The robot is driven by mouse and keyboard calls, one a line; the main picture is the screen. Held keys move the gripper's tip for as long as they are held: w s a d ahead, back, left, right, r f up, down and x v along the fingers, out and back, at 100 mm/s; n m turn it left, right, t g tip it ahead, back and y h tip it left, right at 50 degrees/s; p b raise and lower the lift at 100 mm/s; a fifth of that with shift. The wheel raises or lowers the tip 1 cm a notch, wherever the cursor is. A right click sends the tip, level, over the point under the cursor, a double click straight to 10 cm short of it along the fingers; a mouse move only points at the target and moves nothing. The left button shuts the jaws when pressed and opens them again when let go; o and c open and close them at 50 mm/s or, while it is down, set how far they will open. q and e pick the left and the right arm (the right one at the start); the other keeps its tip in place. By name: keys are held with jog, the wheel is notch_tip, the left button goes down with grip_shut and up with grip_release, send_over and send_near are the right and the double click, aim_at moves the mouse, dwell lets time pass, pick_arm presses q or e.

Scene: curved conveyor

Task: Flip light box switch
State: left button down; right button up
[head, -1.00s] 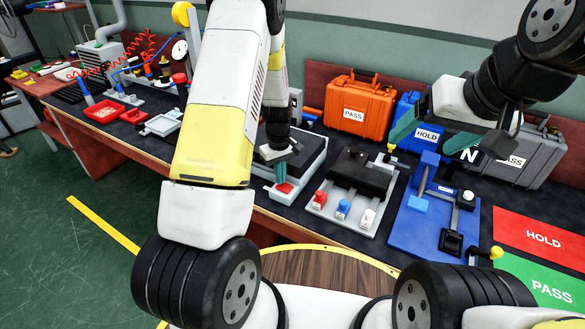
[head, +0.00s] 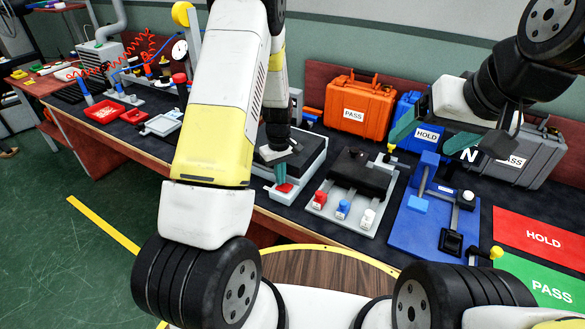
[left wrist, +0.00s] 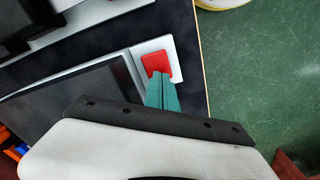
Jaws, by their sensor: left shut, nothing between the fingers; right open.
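The light box (head: 306,160) stands on the dark bench, partly hidden behind my left arm. It has a dark top panel and a white front edge with a red switch (head: 285,188). The switch also shows in the left wrist view (left wrist: 157,64) on its white base. My left gripper (head: 279,180) is shut and empty, pointing down. Its teal fingertips (left wrist: 161,82) are at the near edge of the red switch and appear to touch it. My right gripper (head: 437,142) is open and empty, held above the bench near the blue case.
A grey fixture (head: 330,210) with red, blue and white knobs stands right of the light box. A blue fixture (head: 412,232) is further right. Orange (head: 350,88) and grey (head: 540,160) cases stand behind. Red HOLD (head: 525,229) and green PASS (head: 535,276) areas lie at right.

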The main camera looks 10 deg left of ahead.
pick_arm(q)
notch_tip(320, 180, up, 6)
dwell(0.6)
jog(key=shift+r, duration=0.15)
jog(key=s+d+r+m+t+h, duration=0.15)
jog(key=s+r, duration=0.25)
jog(key=r, duration=0.6)
jog(key=s+r+m+t+h, duration=0.15)
jog(key=s+r, duration=0.35)
jog(key=r, duration=0.5)
jog(key=s+r+m+t, duration=0.3)
jog(key=s+r+m, duration=0.2)
jog(key=s, duration=1)
notch_tip(320, 180, up, 4)
jog(key=shift+s+d+f+m+y, duration=0.1)
jog(key=shift+s+d+m+y, duration=0.05)
jog(key=shift+d+m+y, duration=0.2)
